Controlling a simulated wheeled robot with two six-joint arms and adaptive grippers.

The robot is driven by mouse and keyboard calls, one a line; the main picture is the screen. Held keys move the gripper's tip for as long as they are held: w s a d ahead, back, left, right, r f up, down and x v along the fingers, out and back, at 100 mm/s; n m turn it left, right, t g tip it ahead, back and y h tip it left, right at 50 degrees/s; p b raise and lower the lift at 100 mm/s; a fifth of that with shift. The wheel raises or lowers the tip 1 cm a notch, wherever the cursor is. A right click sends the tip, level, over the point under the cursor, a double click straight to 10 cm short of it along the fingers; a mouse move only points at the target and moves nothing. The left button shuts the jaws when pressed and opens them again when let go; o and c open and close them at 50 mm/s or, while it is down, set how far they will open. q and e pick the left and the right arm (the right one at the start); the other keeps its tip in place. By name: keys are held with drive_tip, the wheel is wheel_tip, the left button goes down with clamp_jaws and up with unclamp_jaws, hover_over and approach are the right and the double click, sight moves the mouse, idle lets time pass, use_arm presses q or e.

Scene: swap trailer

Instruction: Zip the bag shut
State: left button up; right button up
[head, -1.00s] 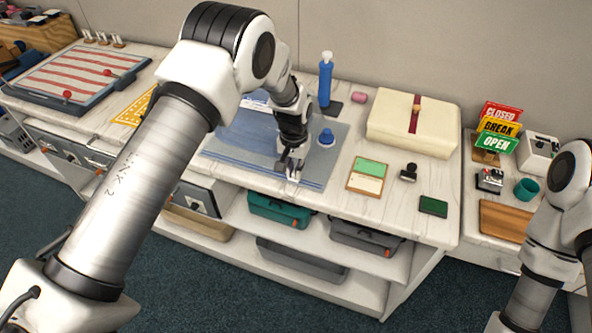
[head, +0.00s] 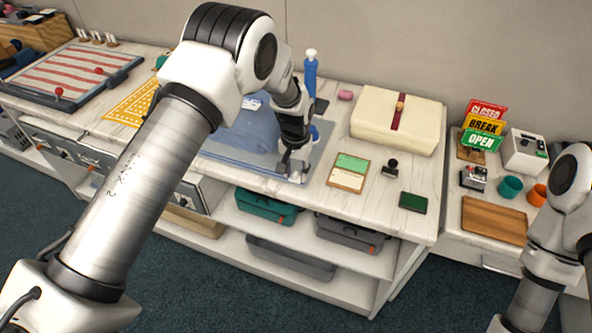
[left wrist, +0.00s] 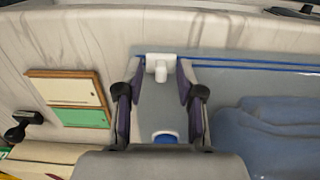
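A flat see-through bag (head: 228,153) with a blue folded garment (left wrist: 265,130) inside lies on the counter. Its blue zip track (left wrist: 275,68) runs along the front edge. A white slider (left wrist: 160,66) sits at the track's end by the bag's right front corner, which is at the left in the left wrist view. My left gripper (head: 295,176) is over that corner. In the left wrist view its fingers (left wrist: 159,78) stand apart on either side of the slider, with a small gap visible. My right gripper is out of view; only part of my right arm shows.
A blue pump (head: 311,78) and a blue-topped object (left wrist: 165,137) are close behind the gripper. A card holder (head: 348,172), stamp (head: 390,168), green pad (head: 413,202) and cream box (head: 398,125) stand to the right. The counter's front edge is close.

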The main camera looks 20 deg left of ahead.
use_arm(q)
wheel_tip(320, 180, up, 12)
idle(0.4)
drive_tip(key=g, duration=0.2)
hover_over(296, 173)
drive_tip(key=s, duration=0.4)
wheel_tip(296, 173, down, 6)
drive_tip(key=f, duration=0.1)
drive_tip(key=s+a+f+g, duration=0.3)
drive_tip(key=s+f, duration=1.1)
drive_tip(key=s, duration=0.3)
drive_tip(key=s+a+f+t, duration=0.1)
drive_tip(key=s+t, duration=0.4)
drive_tip(key=s, duration=1)
drive_tip(key=shift+a+f+n, duration=0.4)
drive_tip(key=shift+f, duration=0.45)
